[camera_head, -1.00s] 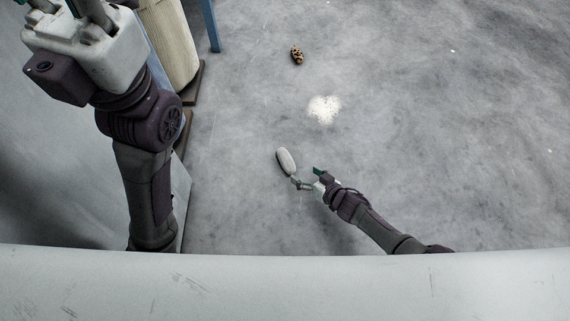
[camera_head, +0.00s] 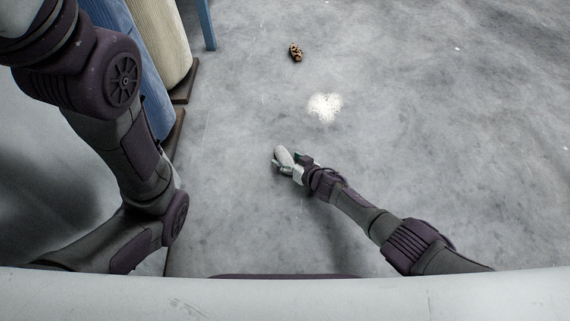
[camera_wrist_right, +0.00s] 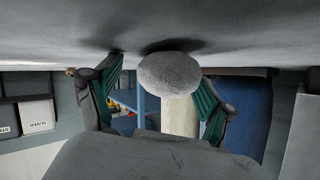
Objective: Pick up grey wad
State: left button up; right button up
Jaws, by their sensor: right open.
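The grey wad (camera_head: 284,156) is a pale, rounded oblong lying on the floor in the head view. My right gripper (camera_head: 288,163) is open around it, its arm coming in from the lower right. In the right wrist view the wad (camera_wrist_right: 169,74) sits between the two green-padded fingers of my right gripper (camera_wrist_right: 160,92), closer to the right finger; whether a finger touches it I cannot tell. My left arm shows at the left of the head view, but its gripper is out of the picture.
A white fluffy patch (camera_head: 324,107) and a brown speckled object (camera_head: 296,52) lie on the floor beyond the wad. A cream cylinder (camera_head: 161,40) and a blue one (camera_head: 128,62) stand at the upper left. The floor to the right is clear.

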jog(key=shift+r, duration=0.1)
jog(key=c, duration=1.3)
jog(key=shift+r, duration=0.1)
